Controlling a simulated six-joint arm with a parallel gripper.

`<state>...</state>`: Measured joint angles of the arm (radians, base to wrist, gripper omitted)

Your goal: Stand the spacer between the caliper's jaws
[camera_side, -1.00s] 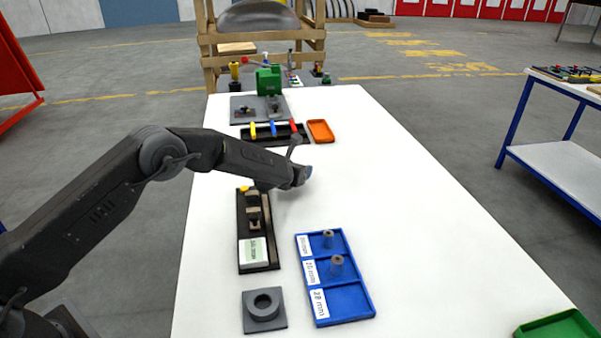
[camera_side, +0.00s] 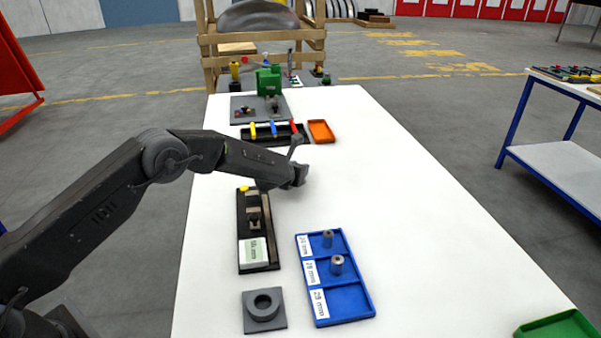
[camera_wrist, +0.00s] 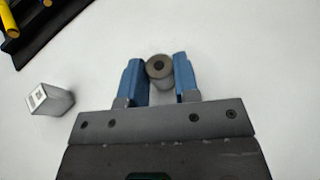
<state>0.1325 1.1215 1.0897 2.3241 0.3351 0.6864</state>
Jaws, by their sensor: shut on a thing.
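My gripper (camera_wrist: 157,64) has its two blue fingers around a grey cylindrical spacer (camera_wrist: 159,74) with a dark hole in its end, in the wrist view. In the side view my wrist (camera_side: 298,174) is over the table beyond the caliper, and it hides the fingers and the held spacer. The caliper (camera_side: 254,216) lies in a long black holder, with its pale display block (camera_side: 254,252) at the near end. The gap between its jaws is too small to make out.
A blue tray (camera_side: 345,318) right of the caliper has two grey spacers in separate compartments; its near compartment is empty. A grey ring block (camera_side: 265,311) stands in front. A tagged grey block (camera_wrist: 49,99) lies left of my gripper. An orange tray (camera_side: 321,131) is farther back.

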